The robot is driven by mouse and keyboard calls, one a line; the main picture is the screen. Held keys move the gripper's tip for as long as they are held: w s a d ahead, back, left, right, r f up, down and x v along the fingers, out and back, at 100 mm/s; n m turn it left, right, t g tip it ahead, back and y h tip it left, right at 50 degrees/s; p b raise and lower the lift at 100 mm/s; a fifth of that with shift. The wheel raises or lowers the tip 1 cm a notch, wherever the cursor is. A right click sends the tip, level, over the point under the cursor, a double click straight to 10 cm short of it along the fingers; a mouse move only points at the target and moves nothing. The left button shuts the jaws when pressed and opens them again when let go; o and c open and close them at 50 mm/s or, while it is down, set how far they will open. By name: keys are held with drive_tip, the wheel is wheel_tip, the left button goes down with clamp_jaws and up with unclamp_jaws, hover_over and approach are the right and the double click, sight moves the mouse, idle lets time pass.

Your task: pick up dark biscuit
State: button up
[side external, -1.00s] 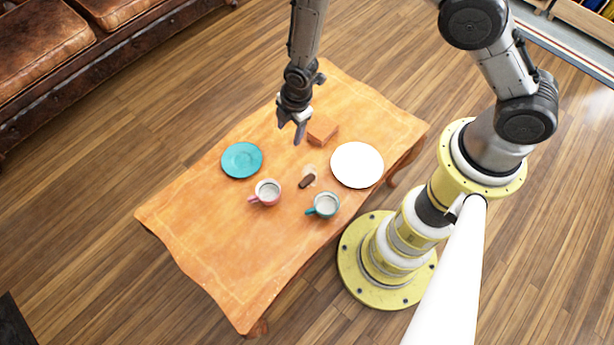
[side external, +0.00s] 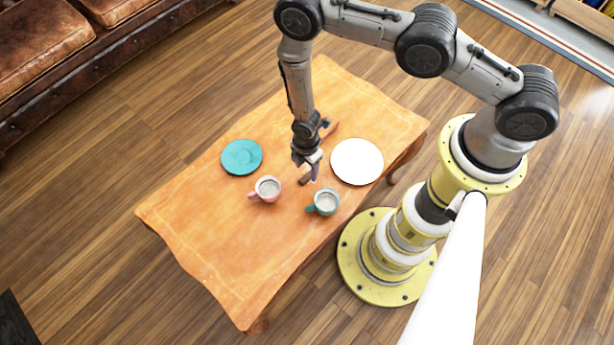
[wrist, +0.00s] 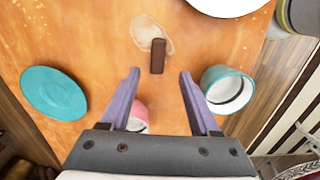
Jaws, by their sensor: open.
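The dark biscuit (wrist: 158,56) is a small dark brown bar on the wooden table, beside a pale patch, in the wrist view. In the side external view it shows only partly, as a small dark bit (side external: 303,181) by the fingers. My gripper (side external: 307,174) is low over the table at the biscuit, between the cups and the white plate. In the wrist view my gripper (wrist: 158,75) is open and empty, its two fingers apart, with the biscuit ahead between the lines of the fingertips. Whether the fingers touch the table is unclear.
A teal plate (side external: 242,157) lies left and a white plate (side external: 357,162) right. A pink cup (side external: 267,189) and a teal cup (side external: 323,202) stand close to my gripper. A brown block (side external: 331,129) is partly hidden behind it. The table's front left (side external: 225,250) is clear.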

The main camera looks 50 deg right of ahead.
sight(306, 178)
drive_tip(key=shift+w+f, duration=0.15)
drive_tip(key=shift+f, duration=2.45)
clamp_jaws()
